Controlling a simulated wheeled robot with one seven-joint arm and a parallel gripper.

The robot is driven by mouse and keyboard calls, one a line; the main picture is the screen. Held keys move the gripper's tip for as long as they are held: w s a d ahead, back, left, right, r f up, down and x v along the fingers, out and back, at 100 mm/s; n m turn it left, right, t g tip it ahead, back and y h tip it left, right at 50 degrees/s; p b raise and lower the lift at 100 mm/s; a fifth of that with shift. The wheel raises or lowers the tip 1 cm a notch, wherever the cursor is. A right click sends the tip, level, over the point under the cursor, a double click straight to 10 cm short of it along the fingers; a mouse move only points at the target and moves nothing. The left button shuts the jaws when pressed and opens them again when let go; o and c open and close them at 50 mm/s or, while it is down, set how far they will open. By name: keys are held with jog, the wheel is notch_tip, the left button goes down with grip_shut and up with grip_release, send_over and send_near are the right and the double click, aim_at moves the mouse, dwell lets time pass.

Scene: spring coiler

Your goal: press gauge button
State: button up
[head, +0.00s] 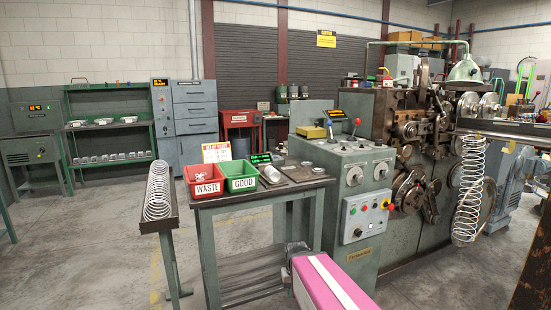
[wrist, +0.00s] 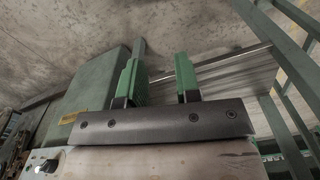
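A small dark display with green digits (head: 260,159) stands on the bench behind the green GOOD bin; it looks like the gauge readout. A grey cylindrical piece (head: 272,174) sits just in front of it. I cannot make out a separate gauge button. My gripper (wrist: 158,78) shows in the wrist view with its two green fingers apart and nothing between them. It is low, beside the green machine cabinet (wrist: 92,95), over the concrete floor. In the head view my gripper cannot be made out clearly, so its exact distance from the gauge is unclear.
The bench (head: 250,198) carries a red WASTE bin (head: 205,189) and a green GOOD bin (head: 239,186). A control panel (head: 366,217) with coloured buttons stands right of it. A spring trough (head: 158,213) is at left. Floor further left is clear.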

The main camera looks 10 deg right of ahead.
grip_shut()
dwell(1.4)
